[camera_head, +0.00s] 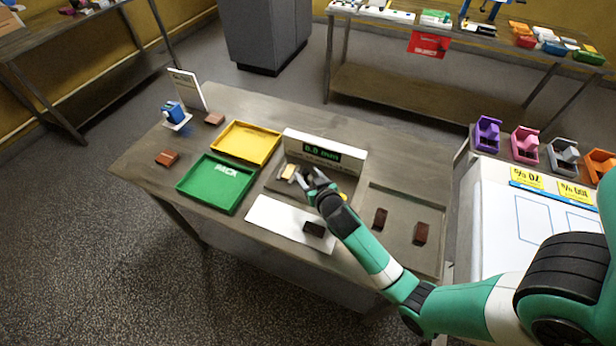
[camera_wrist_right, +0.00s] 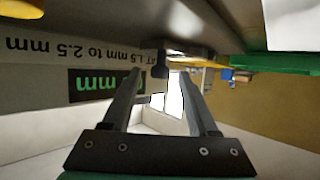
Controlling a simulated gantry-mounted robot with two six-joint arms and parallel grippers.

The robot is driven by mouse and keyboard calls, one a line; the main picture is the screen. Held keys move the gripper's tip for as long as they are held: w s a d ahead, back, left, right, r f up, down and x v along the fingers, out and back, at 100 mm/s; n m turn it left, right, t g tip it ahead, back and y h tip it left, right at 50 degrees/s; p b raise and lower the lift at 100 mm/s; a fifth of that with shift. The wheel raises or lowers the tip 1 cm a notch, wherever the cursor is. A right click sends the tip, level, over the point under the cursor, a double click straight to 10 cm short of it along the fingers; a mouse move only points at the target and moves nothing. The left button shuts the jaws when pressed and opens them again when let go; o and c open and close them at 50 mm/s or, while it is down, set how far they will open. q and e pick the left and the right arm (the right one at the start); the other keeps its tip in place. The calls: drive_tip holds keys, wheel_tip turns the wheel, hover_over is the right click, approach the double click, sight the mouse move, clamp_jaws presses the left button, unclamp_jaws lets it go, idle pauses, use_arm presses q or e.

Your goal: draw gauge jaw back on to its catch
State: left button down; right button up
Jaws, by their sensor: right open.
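The gauge (camera_head: 325,150) stands on the table as a white housing with a green display reading 0.0 mm; its display also shows upside down in the wrist view (camera_wrist_right: 105,82). In front of it a small cream block (camera_head: 288,172) sits on the grey gauge bed. My right gripper (camera_head: 307,177) is open just right of this block, close before the housing. In the wrist view a small dark peg (camera_wrist_right: 160,68) shows between the open fingertips, apart from them; I cannot tell whether it belongs to the jaw. The catch is not clearly visible. My left gripper is out of view.
A yellow tray (camera_head: 246,142) and a green PACK tray (camera_head: 207,186) lie left of the gauge. A white mat (camera_head: 275,220) bears a dark chocolate (camera_head: 314,229). A shallow grey tray (camera_head: 400,205) with two brown pieces lies right, beside my right arm. Coloured holders (camera_head: 525,143) stand far right.

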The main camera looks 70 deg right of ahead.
drive_tip(key=shift+w+d+f, duration=0.1)
drive_tip(key=shift+w+d, duration=0.1)
drive_tip(key=shift+c, duration=0.3)
clamp_jaws()
idle(0.5)
idle(0.5)
